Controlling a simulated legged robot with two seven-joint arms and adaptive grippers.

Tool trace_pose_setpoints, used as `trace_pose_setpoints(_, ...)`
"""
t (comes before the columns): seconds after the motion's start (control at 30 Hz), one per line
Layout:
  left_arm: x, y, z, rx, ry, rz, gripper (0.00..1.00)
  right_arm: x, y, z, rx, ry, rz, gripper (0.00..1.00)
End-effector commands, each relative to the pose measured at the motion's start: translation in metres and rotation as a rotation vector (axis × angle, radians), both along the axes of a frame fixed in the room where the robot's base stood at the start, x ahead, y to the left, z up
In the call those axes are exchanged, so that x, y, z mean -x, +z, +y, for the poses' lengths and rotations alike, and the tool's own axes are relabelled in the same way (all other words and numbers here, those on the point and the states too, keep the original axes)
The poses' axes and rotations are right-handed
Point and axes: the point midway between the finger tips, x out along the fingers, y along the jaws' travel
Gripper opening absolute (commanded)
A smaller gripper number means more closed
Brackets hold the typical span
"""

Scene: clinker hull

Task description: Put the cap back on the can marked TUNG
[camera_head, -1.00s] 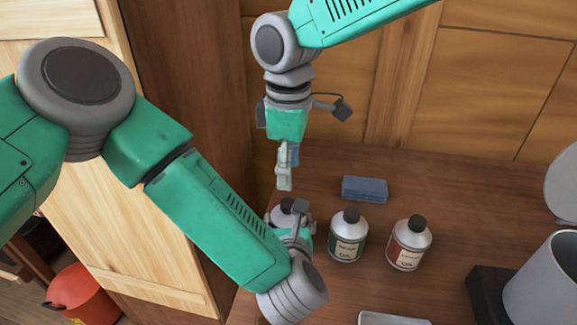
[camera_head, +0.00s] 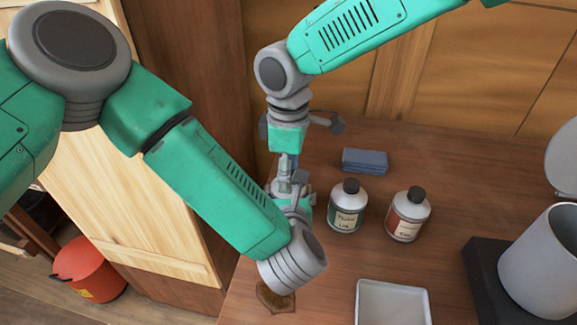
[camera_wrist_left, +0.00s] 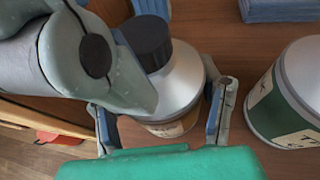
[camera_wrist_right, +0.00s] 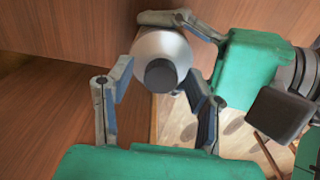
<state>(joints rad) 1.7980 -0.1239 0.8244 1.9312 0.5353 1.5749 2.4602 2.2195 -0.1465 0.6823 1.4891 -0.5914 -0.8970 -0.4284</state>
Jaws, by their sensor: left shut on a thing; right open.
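A metal can with a silver shoulder (camera_wrist_left: 182,85) stands between the fingers of my left gripper (camera_wrist_left: 165,108), shut on its body. A black cap (camera_wrist_left: 146,42) is at the can's top; it also shows in the right wrist view (camera_wrist_right: 160,75). The can's label is mostly hidden, its lettering unreadable. My right gripper (camera_wrist_right: 158,78) is open, its fingers either side of the can top and cap; I cannot tell whether they touch. In the head view it hangs just above the left gripper. A green-labelled can (camera_head: 347,208) and a red-labelled can (camera_head: 408,215), both black-capped, stand to the right.
A blue block (camera_head: 365,161) lies behind the cans. A white tray (camera_head: 393,288) is at the front. A grey pot (camera_head: 545,265) on a dark base stands right. A brown patch (camera_head: 275,299) marks the near left edge. A red bucket (camera_head: 88,268) is on the floor.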

Motion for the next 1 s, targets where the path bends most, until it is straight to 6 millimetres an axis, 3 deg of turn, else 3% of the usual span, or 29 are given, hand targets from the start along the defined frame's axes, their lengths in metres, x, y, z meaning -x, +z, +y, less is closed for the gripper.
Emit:
trace_pose_setpoints(0.07,-0.0001,0.0002,-0.0001,0.000,0.000,0.000,0.00,0.0000,0.0002,0.0000,0.000,0.000,0.000,0.46)
trace_pose_setpoints(0.2,0.0000,0.0001,-0.0001,0.000,0.000,0.000,0.00,-0.0001,0.0004,0.0000,0.000,0.000,0.000,0.00)
trace_pose_setpoints(0.53,0.0003,0.0001,-0.0001,0.000,0.000,0.000,0.00,-0.0007,0.0008,-0.0002,0.000,-0.008,-0.001,0.00)
trace_pose_setpoints(0.57,0.0003,0.0001,-0.0001,0.000,0.000,0.000,0.00,-0.0007,0.0009,-0.0002,-0.001,-0.008,-0.001,0.33)
trace_pose_setpoints(0.6,0.0003,0.0001,-0.0001,0.000,0.000,0.000,0.00,-0.0007,0.0009,-0.0004,-0.001,-0.008,-0.002,0.47)
trace_pose_setpoints(0.63,0.0003,0.0001,-0.0001,0.000,0.000,0.000,0.00,-0.0008,0.0009,-0.0003,0.000,-0.008,-0.002,0.54)
trace_pose_setpoints(1.0,0.0003,0.0001,-0.0002,0.000,-0.001,0.000,0.00,-0.0005,0.0045,0.0000,-0.001,-0.008,-0.001,0.54)
